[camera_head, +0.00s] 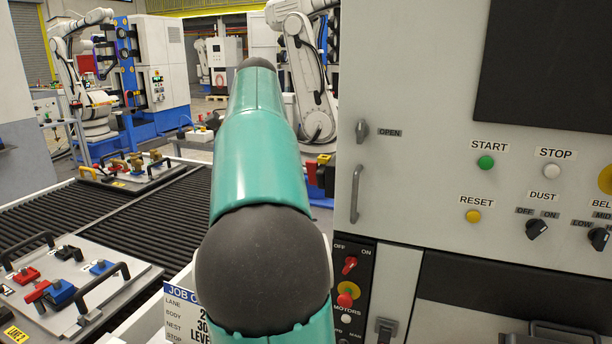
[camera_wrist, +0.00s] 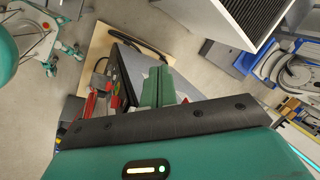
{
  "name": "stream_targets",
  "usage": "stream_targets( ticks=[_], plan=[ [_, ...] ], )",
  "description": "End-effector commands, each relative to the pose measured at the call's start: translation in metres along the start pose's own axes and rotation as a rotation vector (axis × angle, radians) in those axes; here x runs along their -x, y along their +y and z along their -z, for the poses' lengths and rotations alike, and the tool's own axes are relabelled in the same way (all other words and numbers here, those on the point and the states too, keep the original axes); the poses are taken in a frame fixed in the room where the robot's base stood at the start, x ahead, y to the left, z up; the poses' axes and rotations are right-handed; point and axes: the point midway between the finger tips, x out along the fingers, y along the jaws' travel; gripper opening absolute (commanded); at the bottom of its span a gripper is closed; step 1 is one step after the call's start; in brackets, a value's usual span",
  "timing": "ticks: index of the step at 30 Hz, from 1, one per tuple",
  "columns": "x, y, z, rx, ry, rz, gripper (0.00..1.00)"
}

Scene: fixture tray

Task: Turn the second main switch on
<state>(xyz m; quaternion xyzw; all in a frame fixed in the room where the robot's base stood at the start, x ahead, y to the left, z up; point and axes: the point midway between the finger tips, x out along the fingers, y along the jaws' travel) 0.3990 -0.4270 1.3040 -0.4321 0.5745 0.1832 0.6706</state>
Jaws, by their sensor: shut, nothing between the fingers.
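In the head view a narrow black switch panel (camera_head: 374,262) stands on the machine front, just right of my arm. It carries a red rotary switch (camera_head: 349,265) under OFF and ON labels. Below it is a red knob on a yellow disc (camera_head: 347,292), above the label MOTORS. My arm cuts off the panel's left side, and I cannot tell which control is the second main switch. My gripper (camera_wrist: 158,88) shows only in the wrist view, with its green fingers together and empty. Beside them is a dark panel edge with red parts (camera_wrist: 90,105); I cannot tell contact.
The grey machine front (camera_head: 420,180) has START, STOP and RESET buttons, a DUST knob (camera_head: 537,229) and a handle (camera_head: 355,195). Left of my arm are a roller conveyor (camera_head: 110,210) and a fixture tray (camera_head: 120,292) with black handles. A job card (camera_head: 184,312) stands beside my arm.

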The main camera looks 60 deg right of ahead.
Motion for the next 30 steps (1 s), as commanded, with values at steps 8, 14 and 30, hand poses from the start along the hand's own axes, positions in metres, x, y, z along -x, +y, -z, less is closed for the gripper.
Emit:
stream_targets(
  ticks=[8,14,30],
  plan=[
    [0.009,0.080,-0.122,0.588,-0.131,0.067,0.00],
    [0.007,0.160,-0.194,1.031,-0.187,0.140,0.00],
    [-0.057,0.271,-0.294,1.548,-0.081,0.560,0.00]
  ],
)
